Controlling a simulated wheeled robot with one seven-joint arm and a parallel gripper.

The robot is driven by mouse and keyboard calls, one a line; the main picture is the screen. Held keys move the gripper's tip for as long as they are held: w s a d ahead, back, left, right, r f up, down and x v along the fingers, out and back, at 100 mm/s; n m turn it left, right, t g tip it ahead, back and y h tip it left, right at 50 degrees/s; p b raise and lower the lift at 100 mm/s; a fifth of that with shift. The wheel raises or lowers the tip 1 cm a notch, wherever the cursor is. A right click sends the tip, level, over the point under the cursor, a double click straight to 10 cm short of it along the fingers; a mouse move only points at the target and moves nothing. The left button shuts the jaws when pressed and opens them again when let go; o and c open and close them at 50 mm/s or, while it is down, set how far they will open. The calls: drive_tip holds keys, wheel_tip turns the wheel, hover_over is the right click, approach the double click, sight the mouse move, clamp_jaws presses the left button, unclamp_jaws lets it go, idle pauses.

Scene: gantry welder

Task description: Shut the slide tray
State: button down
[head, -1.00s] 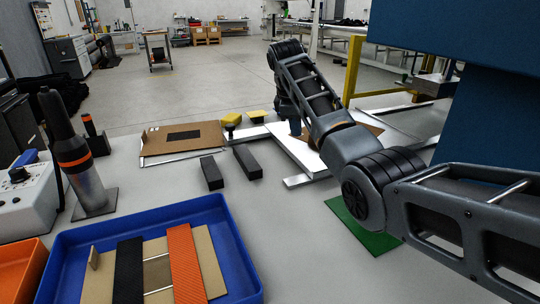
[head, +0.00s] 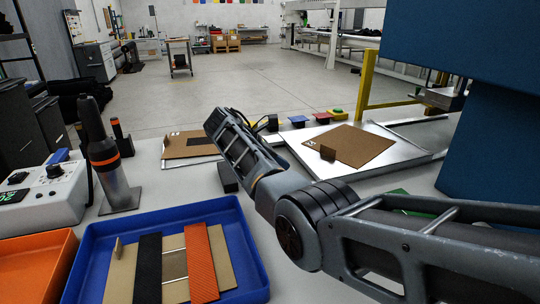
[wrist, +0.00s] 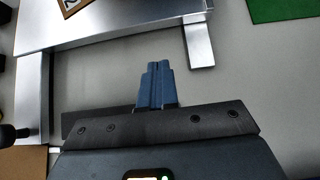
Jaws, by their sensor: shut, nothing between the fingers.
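The slide tray (head: 300,150) is a flat silver metal plate on the right of the bench, carrying a brown board (head: 365,140) with a small upright brown tab. Its near edge shows in the wrist view (wrist: 110,30), with a corner of the brown board at the top. My gripper (wrist: 158,68) has blue fingers, shut together with nothing between them. In the wrist view they point toward the tray's near edge, with grey bench visible between.
A silver rail (wrist: 198,42) and a green mat (wrist: 280,10) lie near the tray. A blue bin (head: 92,240) with strips, an orange bin (head: 40,265), a dark torch-like cylinder (head: 105,160) and a control box (head: 45,192) stand left. A blue machine column (head: 500,130) rises right.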

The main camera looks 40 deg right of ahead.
sight(309, 171)
drive_tip(key=x, duration=0.3)
drive_tip(key=shift+s+d+f, duration=0.1)
drive_tip(key=shift+d+f, duration=0.05)
drive_tip(key=shift+d, duration=0.05)
drive_tip(key=shift+s+d+p, duration=0.15)
drive_tip(key=shift+d+p, duration=0.1)
drive_tip(key=shift+d, duration=0.35)
drive_tip(key=shift+s+d+p, duration=0.2)
drive_tip(key=shift+d+p, duration=0.05)
drive_tip(key=shift+d, duration=0.35)
drive_tip(key=shift+s+d, duration=0.15)
drive_tip(key=shift+d, duration=0.55)
